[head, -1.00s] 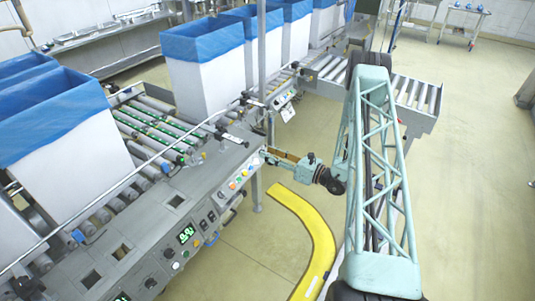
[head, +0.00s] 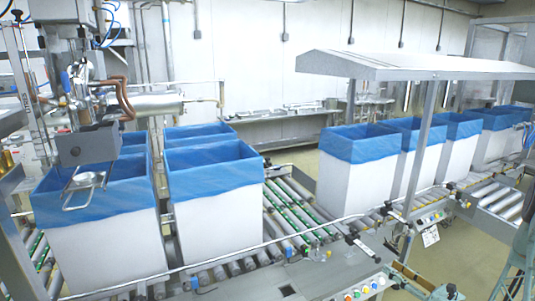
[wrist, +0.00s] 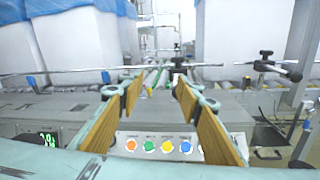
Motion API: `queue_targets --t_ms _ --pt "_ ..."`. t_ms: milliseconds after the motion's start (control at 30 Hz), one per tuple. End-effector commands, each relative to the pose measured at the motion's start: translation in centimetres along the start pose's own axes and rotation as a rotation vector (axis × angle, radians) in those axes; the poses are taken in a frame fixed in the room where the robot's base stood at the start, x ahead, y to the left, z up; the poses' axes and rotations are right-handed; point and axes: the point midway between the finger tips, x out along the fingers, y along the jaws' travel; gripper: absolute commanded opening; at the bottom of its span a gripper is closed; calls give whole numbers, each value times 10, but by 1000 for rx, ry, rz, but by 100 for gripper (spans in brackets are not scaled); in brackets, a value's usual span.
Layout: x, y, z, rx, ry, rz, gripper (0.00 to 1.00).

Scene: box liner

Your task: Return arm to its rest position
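My gripper (wrist: 158,86) is open and empty in the wrist view. Its two pale green fingers with yellow-brown pads stand wide apart. They point at the conveyor's grey control panel with coloured buttons (wrist: 168,146), and nothing lies between them. In the head view my gripper (head: 404,274) is small at the lower right, beside the panel's button row (head: 366,288). Part of my pale green arm (head: 522,262) shows at the right edge; most of it is out of frame.
White boxes with blue liners (head: 215,205) stand on the roller conveyor (head: 290,215), with several more (head: 355,165) to the right. A metal rail (head: 330,222) runs along its front edge. A filling machine (head: 88,145) hangs over the left boxes. Open floor (head: 455,245) shows at the right.

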Motion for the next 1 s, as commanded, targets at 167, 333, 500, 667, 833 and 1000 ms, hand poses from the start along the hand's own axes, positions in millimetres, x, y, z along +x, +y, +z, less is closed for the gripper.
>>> queue_targets --t_ms 167,333,500,667,833,1000 --pt "18 31 32 -50 26 82 32" --pt "32 62 59 -97 52 159 32" --pt "43 95 84 -146 78 236 32" --pt "51 127 106 -193 104 307 32" --pt "56 160 127 -246 132 379 32" --pt "60 194 147 -300 159 452 32"
